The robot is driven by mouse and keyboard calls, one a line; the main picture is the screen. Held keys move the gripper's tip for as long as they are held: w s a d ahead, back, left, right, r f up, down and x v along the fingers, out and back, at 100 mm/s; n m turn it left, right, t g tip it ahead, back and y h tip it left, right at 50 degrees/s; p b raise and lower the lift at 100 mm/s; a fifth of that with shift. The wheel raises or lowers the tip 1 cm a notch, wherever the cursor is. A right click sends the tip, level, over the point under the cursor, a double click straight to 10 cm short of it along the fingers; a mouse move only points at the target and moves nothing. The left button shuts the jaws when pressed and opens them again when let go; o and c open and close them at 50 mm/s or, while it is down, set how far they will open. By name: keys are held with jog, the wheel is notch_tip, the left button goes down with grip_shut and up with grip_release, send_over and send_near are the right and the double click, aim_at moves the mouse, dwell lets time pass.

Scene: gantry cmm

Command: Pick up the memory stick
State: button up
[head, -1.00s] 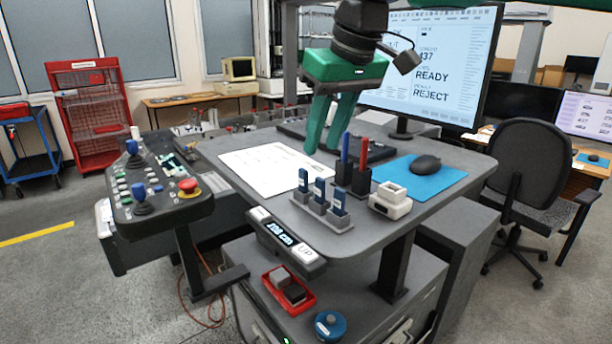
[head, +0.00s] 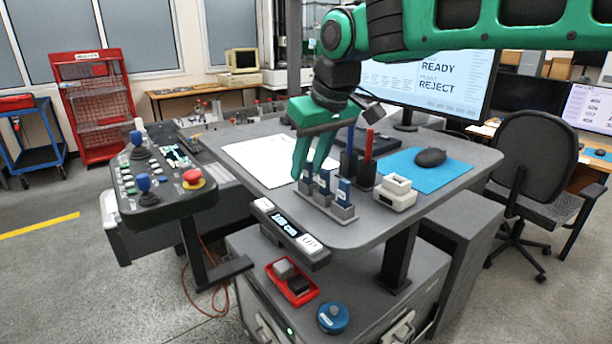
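My green gripper (head: 308,173) points down at the left end of the row, close to the left stick. Its fingers look apart, one left of that stick and one behind it. Whether they touch the stick I cannot tell. The far fingertip is partly hidden.
A pen holder (head: 363,176) with a blue and a red pen stands just right of the sticks, close to my gripper. A white block-shaped device (head: 395,196), a blue mat (head: 452,183) and a mouse (head: 431,157) lie farther right. White paper (head: 250,160) lies left.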

jog(key=shift+f, duration=0.2)
grip_shut()
jog(key=shift+r, duration=0.6)
notch_tip(320, 180, up, 3)
jog(key=shift+a+r, duration=0.1)
jog(key=s+a+r, duration=0.6)
jog(key=s+a, duration=0.1)
jog(key=s, duration=0.2)
jog(key=shift+s+r, duration=0.15)
jog(key=shift+r, duration=0.2)
jog(key=shift+r, duration=1.75)
